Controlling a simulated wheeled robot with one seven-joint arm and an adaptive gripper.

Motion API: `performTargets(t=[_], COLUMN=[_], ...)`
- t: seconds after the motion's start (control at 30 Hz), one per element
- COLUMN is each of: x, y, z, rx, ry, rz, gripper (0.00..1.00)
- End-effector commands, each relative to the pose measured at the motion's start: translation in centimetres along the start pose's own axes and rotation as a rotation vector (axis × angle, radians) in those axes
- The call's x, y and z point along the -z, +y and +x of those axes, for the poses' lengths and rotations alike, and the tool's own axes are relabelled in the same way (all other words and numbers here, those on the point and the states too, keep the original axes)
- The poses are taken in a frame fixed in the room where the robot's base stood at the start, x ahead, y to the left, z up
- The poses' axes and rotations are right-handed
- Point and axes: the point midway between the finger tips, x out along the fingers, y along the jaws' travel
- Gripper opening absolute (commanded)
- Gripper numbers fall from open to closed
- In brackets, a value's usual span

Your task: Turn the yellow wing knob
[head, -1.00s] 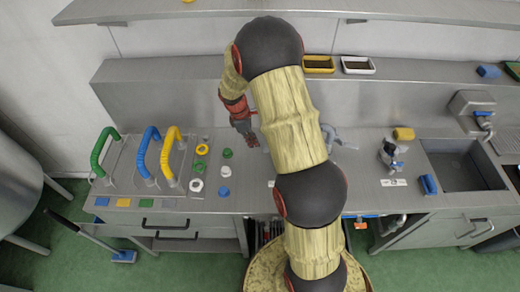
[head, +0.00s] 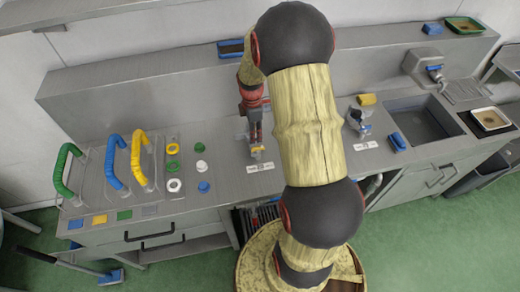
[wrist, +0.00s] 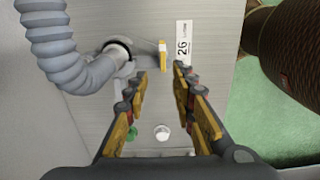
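In the wrist view the yellow wing knob (wrist: 163,55) shows as a narrow yellow plate, seen nearly edge-on, at the end of a short grey stem from a pipe fitting (wrist: 118,52). A grey hose (wrist: 70,65) joins that fitting from the left. My gripper (wrist: 160,76) is open and empty, its two padded fingers pointing towards the knob, which lies just beyond and between the tips. No contact shows. In the head view my gripper (head: 256,148) points down over the counter near a white label; its yellow pads and the knob are hard to tell apart there.
A label reading 26 (wrist: 184,42) lies right of the knob. In the head view, green, blue and yellow hoops (head: 117,162) and several small caps (head: 173,166) stand left on the counter. Another fitting (head: 358,118) and a sink (head: 418,122) are right of my arm.

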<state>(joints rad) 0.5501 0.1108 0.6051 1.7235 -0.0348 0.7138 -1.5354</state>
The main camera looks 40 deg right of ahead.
Motion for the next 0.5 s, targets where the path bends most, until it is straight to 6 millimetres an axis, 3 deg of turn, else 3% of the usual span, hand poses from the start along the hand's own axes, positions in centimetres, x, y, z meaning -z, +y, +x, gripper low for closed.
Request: performTargets(t=[0.23,0.5], x=[-0.9,-0.8], y=[-0.5,-0.5], z=[0.8,4.9], rx=[-0.01,-0.008], ry=[0.024,0.023], rz=[-0.01,-0.01], gripper=[0.26,0.26])
